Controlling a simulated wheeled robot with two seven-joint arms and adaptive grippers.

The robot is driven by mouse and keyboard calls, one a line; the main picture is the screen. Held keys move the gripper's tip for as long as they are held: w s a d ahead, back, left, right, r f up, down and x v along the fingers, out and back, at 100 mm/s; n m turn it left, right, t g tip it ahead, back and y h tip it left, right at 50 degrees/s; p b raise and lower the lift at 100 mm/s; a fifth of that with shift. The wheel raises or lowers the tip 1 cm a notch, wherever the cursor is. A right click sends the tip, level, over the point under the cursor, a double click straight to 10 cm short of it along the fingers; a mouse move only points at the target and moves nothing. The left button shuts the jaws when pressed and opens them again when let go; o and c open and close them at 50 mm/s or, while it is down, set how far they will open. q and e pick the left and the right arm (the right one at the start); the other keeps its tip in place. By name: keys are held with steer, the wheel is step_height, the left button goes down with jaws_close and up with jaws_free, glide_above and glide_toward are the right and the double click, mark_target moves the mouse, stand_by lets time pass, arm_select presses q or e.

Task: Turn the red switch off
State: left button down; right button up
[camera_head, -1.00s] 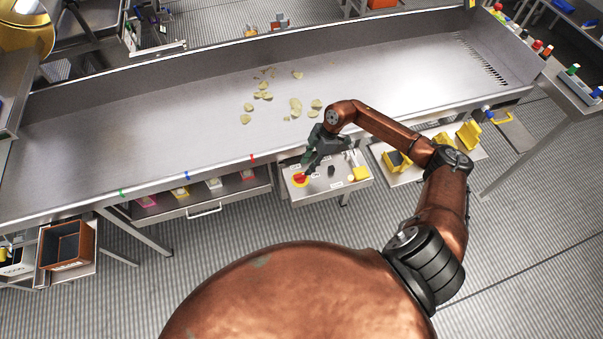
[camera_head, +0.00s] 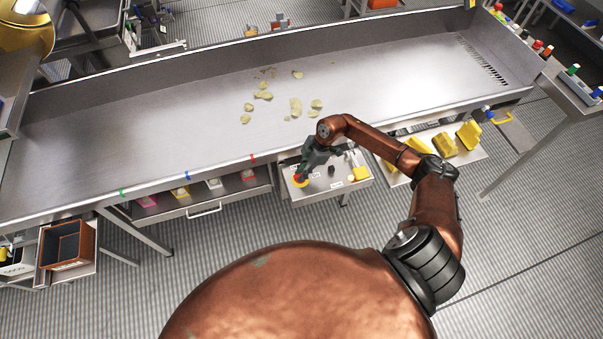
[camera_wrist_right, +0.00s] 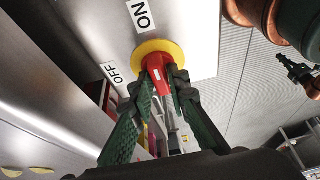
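The red switch (camera_wrist_right: 157,72) is a red knob on a round yellow base (camera_wrist_right: 172,47), with an "ON" label above it and an "OFF" label to its left in the right wrist view. In the head view the red switch (camera_head: 299,178) sits at the left of a small grey panel below the table's front edge. My right gripper (camera_wrist_right: 163,82) reaches down to it, its two green-and-black fingers close on either side of the knob and seemingly touching it. In the head view my right gripper (camera_head: 304,172) partly covers the switch. My left gripper is not in view.
The panel (camera_head: 320,190) also carries a black knob (camera_head: 331,170) and a yellow part (camera_head: 361,173). A long steel table (camera_head: 200,140) with scattered chips lies just behind. Yellow blocks (camera_head: 468,135) stand on a shelf to the right. An open drawer tray (camera_head: 240,192) is at the left.

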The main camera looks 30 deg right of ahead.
jaws_close()
steer(key=n, duration=0.2)
steer(key=n+g+b, duration=0.1)
steer(key=shift+w+n+b, duration=0.2)
steer(key=shift+n+b, duration=0.1)
steer(key=shift+n, duration=0.1)
steer(key=n+g+b, duration=0.1)
steer(key=n, duration=0.1)
steer(key=n+g+b, duration=0.1)
steer(key=n, duration=0.1)
steer(key=shift+w+n+h, duration=0.15)
steer(key=shift+n+h, duration=0.15)
steer(key=n+b, duration=0.1)
steer(key=n, duration=0.1)
steer(key=n+g+h+b, duration=0.1)
steer(key=n+b, duration=0.1)
steer(key=n, duration=0.1)
steer(key=shift+a+g, duration=0.15)
steer(key=shift+g, duration=0.15)
steer(key=shift+w+a+n+g+h+b, duration=0.15)
steer(key=shift+n+h+b, duration=0.25)
steer(key=shift+n, duration=0.7)
steer(key=shift+s+d+n+g+h+b, duration=0.15)
steer(key=shift+n+h+b, duration=0.25)
steer(key=shift+n, duration=0.7)
steer(key=shift+a, duration=0.1)
steer(key=shift+r, duration=0.1)
